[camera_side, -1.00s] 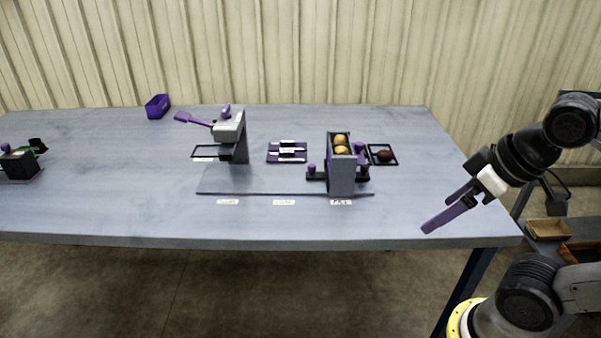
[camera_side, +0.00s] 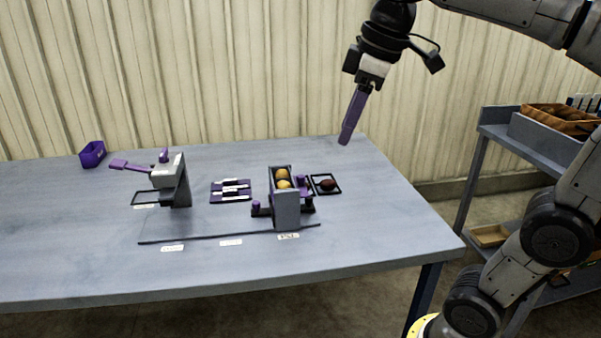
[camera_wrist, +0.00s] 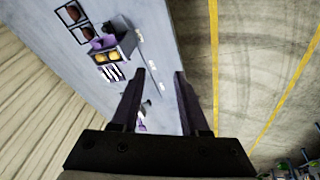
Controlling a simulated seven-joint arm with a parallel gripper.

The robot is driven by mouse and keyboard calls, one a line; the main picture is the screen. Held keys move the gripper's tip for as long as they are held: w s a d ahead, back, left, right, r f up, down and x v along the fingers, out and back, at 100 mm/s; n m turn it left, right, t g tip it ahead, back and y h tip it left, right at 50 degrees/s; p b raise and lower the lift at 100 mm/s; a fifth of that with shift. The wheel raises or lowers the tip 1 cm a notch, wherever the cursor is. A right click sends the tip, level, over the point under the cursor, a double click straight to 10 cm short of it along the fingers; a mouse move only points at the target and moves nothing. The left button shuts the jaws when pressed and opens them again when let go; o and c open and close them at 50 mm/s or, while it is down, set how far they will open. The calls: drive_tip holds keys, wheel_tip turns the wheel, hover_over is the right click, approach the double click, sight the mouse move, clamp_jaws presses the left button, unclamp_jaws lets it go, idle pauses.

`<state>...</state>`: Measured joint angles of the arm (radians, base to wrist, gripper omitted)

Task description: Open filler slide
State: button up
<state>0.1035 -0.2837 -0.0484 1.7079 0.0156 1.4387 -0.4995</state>
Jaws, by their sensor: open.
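The filler is a grey upright hopper (camera_side: 286,210) on the table with round yellow potatoes (camera_side: 283,184) inside. A dark slide with a purple knob (camera_side: 255,205) sticks out low at its left side, and more purple parts (camera_side: 304,186) show at its right. I cannot tell how far the slide is drawn. The hopper also shows at the upper left of the wrist view (camera_wrist: 126,46). My gripper (camera_side: 346,138) is open and empty, pointing down, high above and to the right of the hopper, touching nothing. Its two fingers (camera_wrist: 160,75) show apart in the wrist view.
A black frame with a dark potato (camera_side: 327,184) lies right of the hopper. A dark tray with pale strips (camera_side: 231,190) lies left of it. A press with a purple lever (camera_side: 172,182) and a purple bin (camera_side: 92,154) stand further left. A shelf unit (camera_side: 500,130) stands at right.

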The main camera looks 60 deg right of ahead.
drive_tip(key=w+d+r+g, duration=0.1)
drive_tip(key=w+d, duration=0.1)
drive_tip(key=w, duration=0.3)
drive_tip(key=w+d+r, duration=0.1)
drive_tip(key=w+d, duration=0.2)
drive_tip(key=w, duration=0.1)
drive_tip(key=m+g, duration=0.1)
drive_tip(key=g, duration=0.2)
hover_over(302, 176)
wheel_tip(302, 176, down, 13)
drive_tip(key=shift+y, duration=0.3)
wheel_tip(302, 176, down, 13)
drive_tip(key=shift+w+f, duration=0.1)
drive_tip(key=shift+c, duration=0.2)
clamp_jaws()
